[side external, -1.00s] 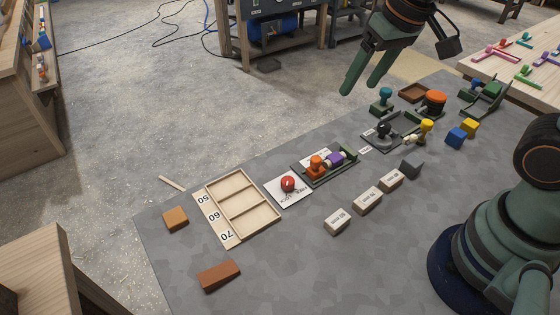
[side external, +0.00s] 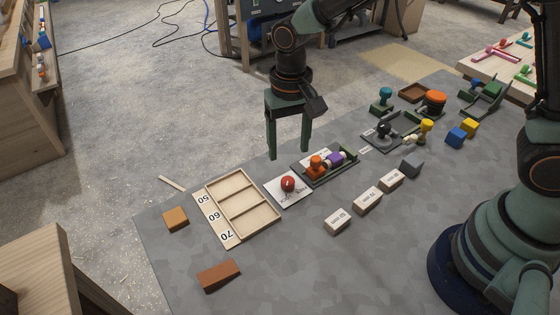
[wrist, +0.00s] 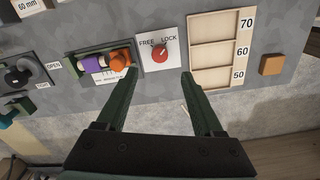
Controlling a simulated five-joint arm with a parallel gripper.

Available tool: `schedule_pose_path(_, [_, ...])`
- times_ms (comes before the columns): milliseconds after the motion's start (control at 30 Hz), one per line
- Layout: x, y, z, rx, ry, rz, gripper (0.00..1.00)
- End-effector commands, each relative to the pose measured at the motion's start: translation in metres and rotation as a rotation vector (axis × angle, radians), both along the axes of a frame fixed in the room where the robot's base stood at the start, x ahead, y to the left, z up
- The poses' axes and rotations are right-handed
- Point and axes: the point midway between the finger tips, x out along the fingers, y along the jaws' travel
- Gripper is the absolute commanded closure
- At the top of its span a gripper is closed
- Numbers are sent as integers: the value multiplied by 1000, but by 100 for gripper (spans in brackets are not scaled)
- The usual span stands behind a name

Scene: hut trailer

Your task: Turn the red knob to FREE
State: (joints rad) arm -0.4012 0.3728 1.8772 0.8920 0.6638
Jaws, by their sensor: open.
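The red knob (side external: 288,184) sits on a white plate (side external: 281,200) between the wooden tray and the green fixture. In the wrist view the knob (wrist: 159,54) has a pale mark near its top, and its plate (wrist: 153,67) reads FREE at upper left and LOCK at upper right. The mark seems to lean toward LOCK, but it is too small to be sure. My gripper (side external: 289,154) is open and empty, fingers down, above the table and apart from the knob. In the wrist view its fingertips (wrist: 159,74) show either side of the plate's lower edge.
The three-part wooden tray (side external: 212,188), marked 50, 60 and 70, lies left of the plate. The green fixture (side external: 347,176) with orange and purple parts stands close on the right. Several pale labelled blocks (side external: 367,200) lie in front. Bare grey table (side external: 290,265) is free nearer the camera.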

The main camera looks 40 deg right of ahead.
Motion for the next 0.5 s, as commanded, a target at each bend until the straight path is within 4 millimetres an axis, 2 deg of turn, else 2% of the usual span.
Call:
schedule_pose_path(100, [-1,-1,-25,-3,6,0,31])
schedule_pose_path(300, [-1,-1,-62,-2,5,1,31])
schedule_pose_path(500, [0,0,-85,-1,1,1,31])
